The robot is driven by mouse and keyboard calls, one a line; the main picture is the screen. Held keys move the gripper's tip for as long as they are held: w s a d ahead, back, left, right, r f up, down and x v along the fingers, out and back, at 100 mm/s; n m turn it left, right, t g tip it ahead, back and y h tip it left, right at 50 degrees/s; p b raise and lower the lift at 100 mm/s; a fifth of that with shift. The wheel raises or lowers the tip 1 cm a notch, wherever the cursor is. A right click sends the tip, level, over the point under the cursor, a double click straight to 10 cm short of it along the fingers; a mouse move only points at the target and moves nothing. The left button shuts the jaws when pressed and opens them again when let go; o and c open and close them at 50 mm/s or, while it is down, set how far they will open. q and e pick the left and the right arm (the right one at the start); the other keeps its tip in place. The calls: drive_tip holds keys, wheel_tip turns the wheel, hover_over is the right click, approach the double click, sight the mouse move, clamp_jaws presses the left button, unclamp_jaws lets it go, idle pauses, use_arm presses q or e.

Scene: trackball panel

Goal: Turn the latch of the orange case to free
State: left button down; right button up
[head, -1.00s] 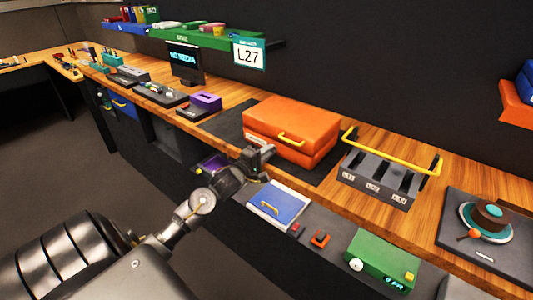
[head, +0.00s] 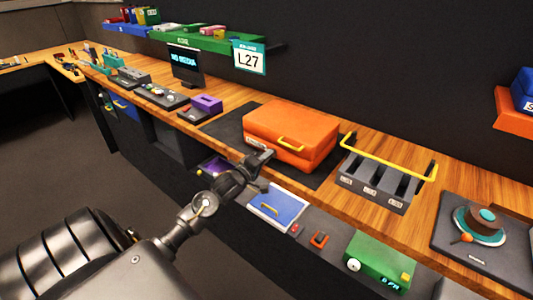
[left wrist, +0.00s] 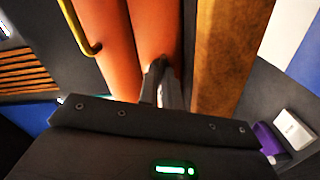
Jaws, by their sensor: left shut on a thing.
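The orange case (head: 292,128) lies closed on a dark mat on the wooden bench, with its yellow handle (head: 291,144) on the front face. My left gripper (head: 262,159) is at the case's front, left of the handle. In the left wrist view, the shut fingers (left wrist: 160,80) reach the orange case (left wrist: 115,45) at its front face, with the yellow handle (left wrist: 79,28) off to the left. The fingers are shut on the latch, which they hide, so its angle cannot be told. My right gripper is not in view.
A grey slotted rack (head: 377,185) with a yellow bar stands right of the case. Below the bench front are a blue panel with a yellow handle (head: 277,207) and a green box (head: 380,260). A purple box (head: 207,103) stands left of the case.

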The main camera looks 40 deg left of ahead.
use_arm(q)
drive_tip(key=m+p, duration=0.1)
drive_tip(key=m, duration=0.2)
drive_tip(key=shift+r+m+p, duration=0.1)
drive_tip(key=shift+m+p, duration=0.3)
drive_tip(key=m+p, duration=0.1)
drive_tip(key=m, duration=0.2)
drive_tip(key=shift+m, duration=0.3)
drive_tip(key=m+p, duration=0.1)
drive_tip(key=m, duration=0.2)
drive_tip(key=shift+m, duration=1.8)
drive_tip(key=c, duration=1.9)
unclamp_jaws()
